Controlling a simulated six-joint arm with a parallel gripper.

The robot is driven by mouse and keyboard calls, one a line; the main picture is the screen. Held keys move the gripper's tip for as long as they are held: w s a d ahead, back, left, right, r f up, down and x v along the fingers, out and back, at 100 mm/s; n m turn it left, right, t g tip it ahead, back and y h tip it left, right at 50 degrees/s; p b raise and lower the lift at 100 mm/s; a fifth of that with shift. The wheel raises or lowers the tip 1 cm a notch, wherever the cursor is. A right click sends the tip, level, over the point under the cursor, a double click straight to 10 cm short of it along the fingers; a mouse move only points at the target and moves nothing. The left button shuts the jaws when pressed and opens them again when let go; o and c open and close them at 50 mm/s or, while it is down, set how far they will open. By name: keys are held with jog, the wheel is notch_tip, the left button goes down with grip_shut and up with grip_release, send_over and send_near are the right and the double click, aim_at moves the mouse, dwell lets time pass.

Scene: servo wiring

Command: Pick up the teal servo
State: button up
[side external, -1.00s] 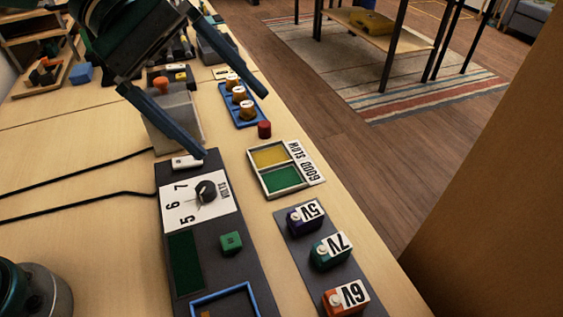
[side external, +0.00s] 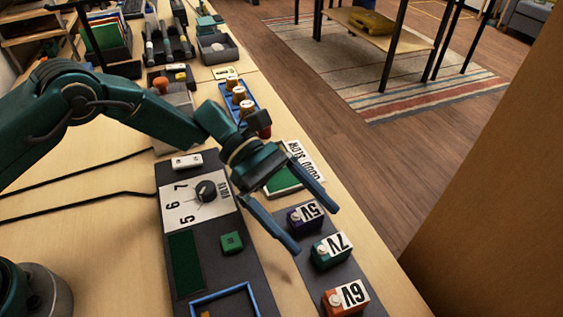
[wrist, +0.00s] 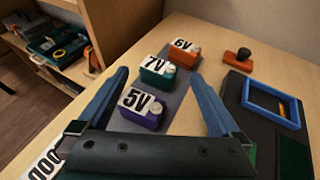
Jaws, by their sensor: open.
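The teal servo (side external: 326,254) carries a white 7V label and sits on a dark strip between the purple 5V servo (side external: 305,217) and the orange 6V servo (side external: 341,300). In the wrist view the teal servo (wrist: 155,72) shows beyond the purple servo (wrist: 140,109), with the orange servo (wrist: 184,54) farther off. My gripper (side external: 318,229) is open and empty, its blue fingers angled down around the purple servo's area. In the wrist view the fingers of my gripper (wrist: 161,78) frame the servos from left and right. I cannot tell the fingers' exact height.
A dark tester panel (side external: 215,262) with a dial (side external: 207,191) and a green button (side external: 231,242) lies left of the servos. The table edge drops off to the right.

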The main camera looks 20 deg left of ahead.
aim_at(335, 248)
jog(key=shift+x, duration=1.75)
jog(key=c, duration=1.2)
